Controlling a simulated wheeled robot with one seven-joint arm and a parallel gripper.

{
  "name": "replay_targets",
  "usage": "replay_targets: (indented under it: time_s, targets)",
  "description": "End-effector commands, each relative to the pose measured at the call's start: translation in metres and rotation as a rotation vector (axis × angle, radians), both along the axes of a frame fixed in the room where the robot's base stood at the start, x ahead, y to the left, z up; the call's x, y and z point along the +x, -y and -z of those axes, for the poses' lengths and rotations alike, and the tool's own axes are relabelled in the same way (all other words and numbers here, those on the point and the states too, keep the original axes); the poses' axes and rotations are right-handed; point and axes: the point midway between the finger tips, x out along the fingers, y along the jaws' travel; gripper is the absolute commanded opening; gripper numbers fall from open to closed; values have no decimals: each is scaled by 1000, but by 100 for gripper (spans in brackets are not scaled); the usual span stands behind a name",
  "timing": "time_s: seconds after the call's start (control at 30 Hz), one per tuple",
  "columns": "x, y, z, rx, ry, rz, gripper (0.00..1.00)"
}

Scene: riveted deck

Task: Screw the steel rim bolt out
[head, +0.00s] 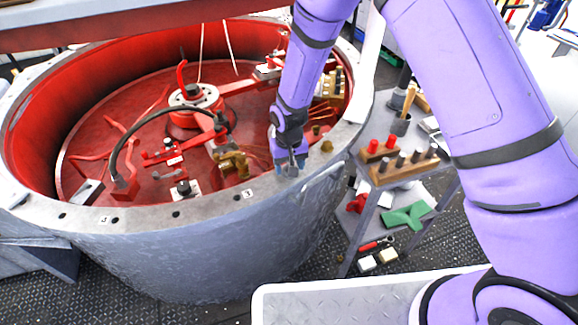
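My gripper (290,166) points down at the near right part of the grey rim (215,208) of the big round tub. Its fingertips are at the rim's top surface, with a small grey piece between them. That piece may be the steel rim bolt, but it is too small and too covered to be sure. I cannot tell whether the fingers are closed on it.
Several dark holes lie along the near rim, one beside a label "3" (249,194). The red tub interior (100,110) holds a hub (195,97), a black hose and brass parts. Right of the tub stands a shelf cart with a wooden peg rack (403,167) and a green part (407,216).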

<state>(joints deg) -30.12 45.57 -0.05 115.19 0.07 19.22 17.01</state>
Motion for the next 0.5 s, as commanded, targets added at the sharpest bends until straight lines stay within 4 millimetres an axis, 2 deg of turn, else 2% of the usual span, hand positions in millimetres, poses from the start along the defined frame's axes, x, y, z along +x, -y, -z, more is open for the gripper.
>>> replay_targets:
  time_s: [0.13, 0.4, 0.43, 0.5]
  targets:
    - [0, 0, 7, 0, -1, 0, 59]
    - [0, 0, 8, 0, 0, 0, 59]
    - [0, 0, 8, 0, 0, 0, 54]
    - [0, 0, 8, 0, 0, 0, 38]
